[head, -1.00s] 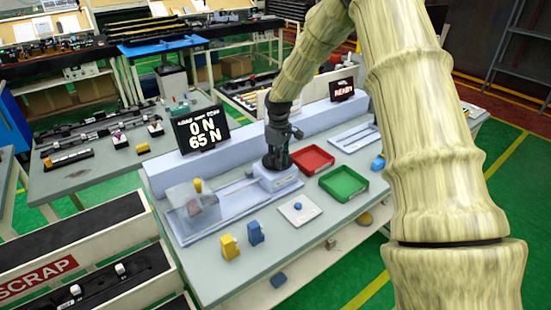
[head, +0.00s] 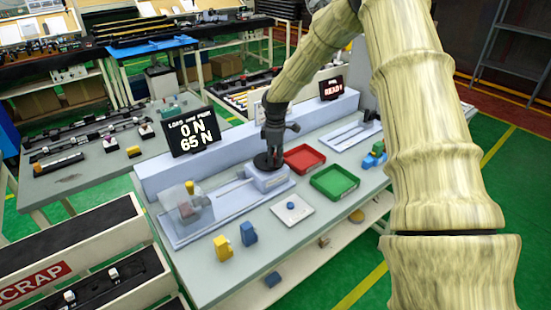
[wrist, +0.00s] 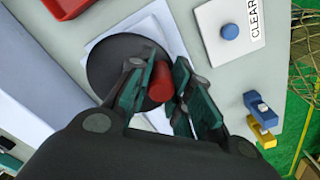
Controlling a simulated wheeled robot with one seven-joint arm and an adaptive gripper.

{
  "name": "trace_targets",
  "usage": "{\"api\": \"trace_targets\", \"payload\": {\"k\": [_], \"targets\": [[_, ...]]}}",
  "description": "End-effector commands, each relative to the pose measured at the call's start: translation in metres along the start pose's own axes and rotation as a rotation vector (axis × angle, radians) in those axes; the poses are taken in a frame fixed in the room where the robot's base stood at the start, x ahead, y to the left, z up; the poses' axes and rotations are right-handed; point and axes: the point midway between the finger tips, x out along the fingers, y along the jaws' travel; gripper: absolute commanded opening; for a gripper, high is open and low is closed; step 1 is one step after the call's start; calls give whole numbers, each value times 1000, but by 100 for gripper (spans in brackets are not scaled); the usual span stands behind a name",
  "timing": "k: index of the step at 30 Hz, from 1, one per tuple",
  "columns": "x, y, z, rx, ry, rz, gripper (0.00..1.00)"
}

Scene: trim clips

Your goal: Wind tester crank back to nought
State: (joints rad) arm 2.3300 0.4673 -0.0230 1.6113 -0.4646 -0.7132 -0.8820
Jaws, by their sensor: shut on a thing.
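The tester (head: 230,198) is a pale blue-grey bed on the bench, with a clear guard (head: 186,207) over its left end. Its black crank disc (wrist: 110,60) lies flat on the block at the right end. A red knob (wrist: 160,80) stands on the disc near its edge. My gripper (wrist: 158,88) points down over the disc, with its fingers shut on either side of the knob. In the head view my gripper (head: 270,150) stands over the crank and hides the knob.
A red tray (head: 304,158) and a green tray (head: 334,182) stand right of the crank. A plate with a blue button (head: 291,206) lies in front. Yellow (head: 222,248) and blue (head: 248,233) clips stand near the front edge. A second screen (head: 332,88) reads READY.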

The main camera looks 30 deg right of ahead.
Motion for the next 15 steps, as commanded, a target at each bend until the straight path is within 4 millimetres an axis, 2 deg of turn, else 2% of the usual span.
{"api": "trace_targets", "payload": {"k": [10,11,13,15], "targets": [[-2,2,0,-1,2,4,0],[-2,2,0,-1,1,4,26],[-1,2,0,-1,1,4,39],[-1,1,0,-1,1,3,42]]}}
